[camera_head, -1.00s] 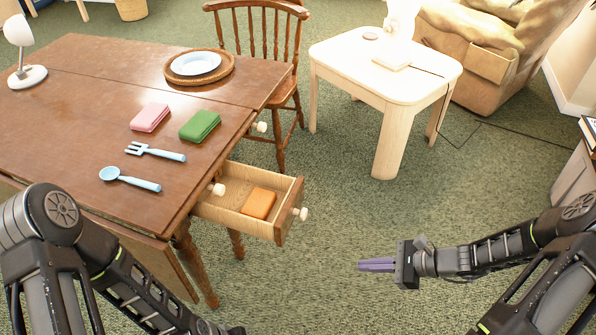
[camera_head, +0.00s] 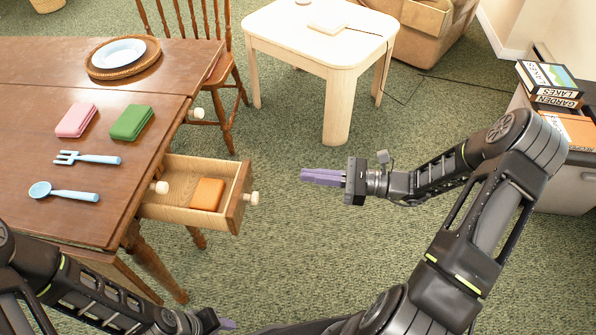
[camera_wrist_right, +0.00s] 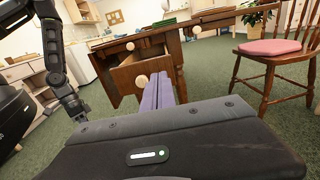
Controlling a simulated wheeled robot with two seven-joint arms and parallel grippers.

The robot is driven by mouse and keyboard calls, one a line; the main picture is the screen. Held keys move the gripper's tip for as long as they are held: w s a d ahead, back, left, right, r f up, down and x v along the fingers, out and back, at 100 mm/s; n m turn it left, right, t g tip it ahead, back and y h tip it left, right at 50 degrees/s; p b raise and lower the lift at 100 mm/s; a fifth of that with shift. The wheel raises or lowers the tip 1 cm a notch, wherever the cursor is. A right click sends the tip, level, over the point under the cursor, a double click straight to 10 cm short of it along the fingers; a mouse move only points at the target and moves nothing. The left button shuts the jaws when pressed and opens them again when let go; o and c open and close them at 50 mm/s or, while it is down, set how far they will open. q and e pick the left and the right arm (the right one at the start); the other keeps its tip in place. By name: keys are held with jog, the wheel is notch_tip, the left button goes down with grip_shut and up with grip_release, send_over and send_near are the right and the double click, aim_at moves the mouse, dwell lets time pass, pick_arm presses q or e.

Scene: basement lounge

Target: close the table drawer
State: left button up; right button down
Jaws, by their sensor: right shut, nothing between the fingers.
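The wooden table (camera_head: 60,223) stands at the left of the head view. Its drawer (camera_head: 238,200) is pulled out on the right side, with a cream round knob (camera_head: 253,198) on its front and an orange block (camera_head: 207,194) inside. My right gripper (camera_head: 303,176) is shut and empty, right of the drawer front and apart from it, with purple fingers pointing left. In the right wrist view the fingers (camera_wrist_right: 166,90) point toward the drawer front and its knob (camera_wrist_right: 142,81).
On the table lie a pink block (camera_head: 76,120), a green block (camera_head: 131,122), a blue fork (camera_head: 87,159), a blue spoon (camera_head: 63,193) and a plate (camera_head: 118,52). A wooden chair (camera_head: 226,85) and pale side table (camera_head: 337,100) stand behind. Open carpet lies between gripper and drawer.

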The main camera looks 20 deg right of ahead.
aim_at(248, 168)
jog(key=x, duration=1.2)
jog(key=shift+w+a+b, duration=0.2)
jog(key=shift+a+b, duration=0.2)
jog(key=shift+w+a, duration=0.1)
jog(key=shift+a, duration=0.05)
jog(key=shift+w+a, duration=0.1)
jog(key=shift+a, duration=0.1)
jog(key=b+x, duration=0.3)
jog(key=x, duration=2.1)
jog(key=shift+w+a+b, duration=0.15)
jog(key=shift+a+b, duration=0.1)
jog(key=shift+b, duration=0.05)
jog(key=shift+r, duration=0.15)
jog(key=shift+a+r, duration=0.1)
jog(key=shift+r, duration=0.05)
